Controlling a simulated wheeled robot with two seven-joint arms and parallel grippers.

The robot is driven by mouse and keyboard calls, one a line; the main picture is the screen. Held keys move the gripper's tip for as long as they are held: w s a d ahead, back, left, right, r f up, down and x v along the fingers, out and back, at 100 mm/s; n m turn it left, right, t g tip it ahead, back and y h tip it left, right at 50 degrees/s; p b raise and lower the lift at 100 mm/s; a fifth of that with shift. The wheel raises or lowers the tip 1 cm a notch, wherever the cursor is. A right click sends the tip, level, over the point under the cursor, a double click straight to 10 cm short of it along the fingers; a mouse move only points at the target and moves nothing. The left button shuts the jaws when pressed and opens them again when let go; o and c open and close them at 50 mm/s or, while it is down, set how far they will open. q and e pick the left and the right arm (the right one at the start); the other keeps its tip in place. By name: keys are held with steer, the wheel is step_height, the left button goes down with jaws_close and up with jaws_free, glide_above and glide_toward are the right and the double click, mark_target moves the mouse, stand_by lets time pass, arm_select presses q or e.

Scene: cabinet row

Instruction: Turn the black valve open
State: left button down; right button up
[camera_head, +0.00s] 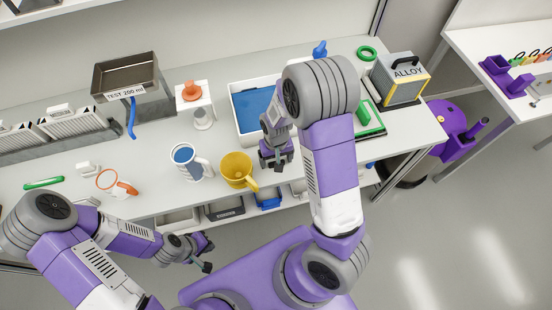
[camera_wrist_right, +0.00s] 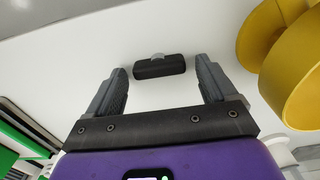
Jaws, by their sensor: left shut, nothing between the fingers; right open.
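A short black bar with a grey rounded middle (camera_wrist_right: 160,66), which looks like the black valve's handle, is on a white surface in the right wrist view. It lies between and beyond the fingertips of my right gripper (camera_wrist_right: 163,80), which is open and empty; no contact shows. In the head view my right gripper (camera_head: 276,158) is at the front of the white tray, right of the yellow mug, and I cannot make out the black handle there. My left gripper (camera_head: 206,254) is shut and empty, in front of the table edge.
The yellow mug (camera_head: 236,168) stands close to my right gripper; its yellow body also shows in the right wrist view (camera_wrist_right: 300,60). A white mug (camera_head: 187,160) and the white tray (camera_head: 236,112) are near. Open bins (camera_head: 226,208) sit under the front edge.

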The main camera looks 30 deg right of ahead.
steer(key=c, duration=1.1)
steer(key=shift+o, duration=0.2)
steer(key=shift+n, duration=0.3)
steer(key=n, duration=0.3)
steer(key=shift+a+n, duration=0.15)
steer(key=shift+n, duration=0.15)
steer(key=n, duration=0.5)
steer(key=shift+a, duration=0.15)
steer(key=n+p, duration=0.1)
steer(key=n, duration=0.3)
steer(key=shift+s+a+r+n, duration=0.1)
steer(key=shift+n, duration=0.3)
steer(key=shift+s+a+n+p, duration=0.1)
steer(key=shift+n+p, duration=0.4)
steer(key=shift+n, duration=1.4)
